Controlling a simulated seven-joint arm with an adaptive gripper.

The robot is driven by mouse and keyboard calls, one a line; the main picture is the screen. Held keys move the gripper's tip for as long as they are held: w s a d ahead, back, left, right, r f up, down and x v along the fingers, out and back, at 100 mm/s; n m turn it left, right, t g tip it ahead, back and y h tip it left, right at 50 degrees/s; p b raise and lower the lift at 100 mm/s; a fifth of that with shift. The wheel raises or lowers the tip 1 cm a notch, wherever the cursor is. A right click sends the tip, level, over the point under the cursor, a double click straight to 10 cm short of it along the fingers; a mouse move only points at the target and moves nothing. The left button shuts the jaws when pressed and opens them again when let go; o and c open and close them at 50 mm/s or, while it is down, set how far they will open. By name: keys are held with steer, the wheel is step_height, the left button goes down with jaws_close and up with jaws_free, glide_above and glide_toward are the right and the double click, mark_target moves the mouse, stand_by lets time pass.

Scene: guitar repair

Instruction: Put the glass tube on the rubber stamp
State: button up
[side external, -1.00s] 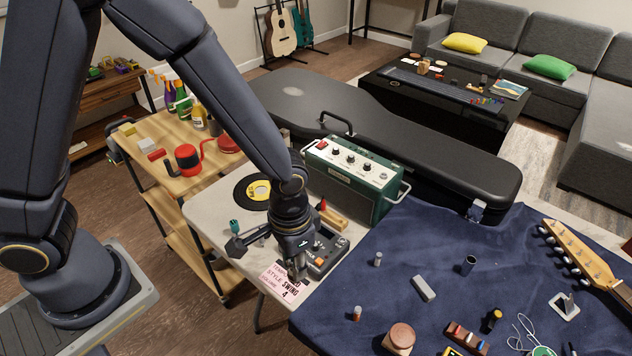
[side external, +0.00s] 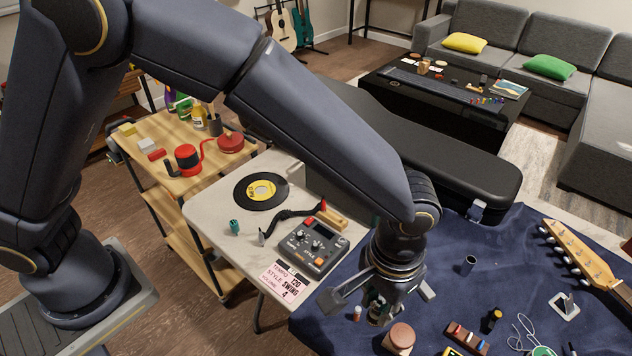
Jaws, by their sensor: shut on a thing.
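My gripper (side external: 379,318) points down over the near left part of the dark blue cloth. It is shut on the glass tube (side external: 378,310), a small clear piece mostly hidden between the fingers. What I take for the rubber stamp (side external: 400,336), a wooden piece with a round top, stands on the cloth just right of and nearer than the fingertips. The tube and the stamp look apart; the tube's exact height above the cloth is hard to tell.
The drum machine (side external: 313,248) is left. Open cloth lies between.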

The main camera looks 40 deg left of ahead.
steer(key=w+d+f, duration=0.1)
steer(key=f, duration=0.1)
steer(key=w+d+f, duration=0.3)
steer(key=w+f, duration=0.1)
steer(key=shift+w+d+f, duration=0.1)
steer(key=shift+d+f, duration=0.05)
steer(key=shift+f, duration=0.15)
steer(key=shift+w+d+f, duration=0.15)
steer(key=shift+f, duration=1.5)
steer(key=shift+f, duration=0.1)
steer(key=o, duration=0.8)
steer(key=shift+o, duration=0.2)
